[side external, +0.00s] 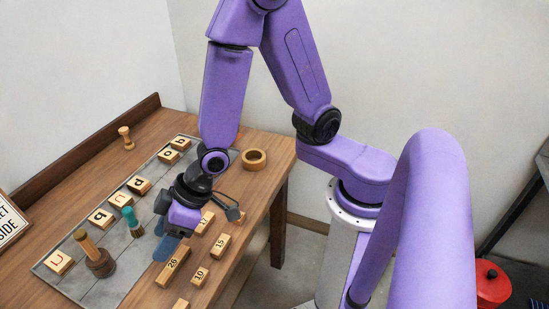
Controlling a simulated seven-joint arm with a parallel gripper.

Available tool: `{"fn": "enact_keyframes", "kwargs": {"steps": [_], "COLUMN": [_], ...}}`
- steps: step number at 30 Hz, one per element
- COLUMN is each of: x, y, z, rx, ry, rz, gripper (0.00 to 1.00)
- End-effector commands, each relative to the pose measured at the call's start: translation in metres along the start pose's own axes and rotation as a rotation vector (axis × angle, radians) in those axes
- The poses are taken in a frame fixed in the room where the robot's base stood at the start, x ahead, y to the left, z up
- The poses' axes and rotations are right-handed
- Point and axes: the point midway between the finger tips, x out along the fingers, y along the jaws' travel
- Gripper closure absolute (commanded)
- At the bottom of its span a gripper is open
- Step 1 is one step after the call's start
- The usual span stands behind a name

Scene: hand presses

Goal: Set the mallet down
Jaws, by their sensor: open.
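A wooden piece with an upright handle and a broad, dark round head (97,262) stands head down at the front left of the grey mat. It looks like the mallet. My gripper (163,239) is low over the right side of the mat, to the right of this piece and apart from it. Its jaws are open, with blue finger pads showing. I see nothing held between them, though the arm partly hides that spot.
A teal-handled brush (133,224) stands between the mallet and my gripper. Lettered wooden tiles (102,217) line the grey mat (112,287). A wooden ring (254,159) and a small wooden peg (126,138) stand farther back.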

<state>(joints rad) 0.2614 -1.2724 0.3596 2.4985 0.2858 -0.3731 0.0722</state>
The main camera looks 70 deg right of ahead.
Motion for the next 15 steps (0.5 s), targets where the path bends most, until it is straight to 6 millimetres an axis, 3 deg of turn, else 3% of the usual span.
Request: {"fn": "enact_keyframes", "kwargs": {"steps": [7,15], "x": [-0.083,-0.18], "y": [-0.005,0.016], "z": [0.048,0.109], "rx": [-0.161,-0.352], "ry": [-0.246,-0.494], "rz": [-0.077,-0.067], "gripper": [0.44,0.44]}}
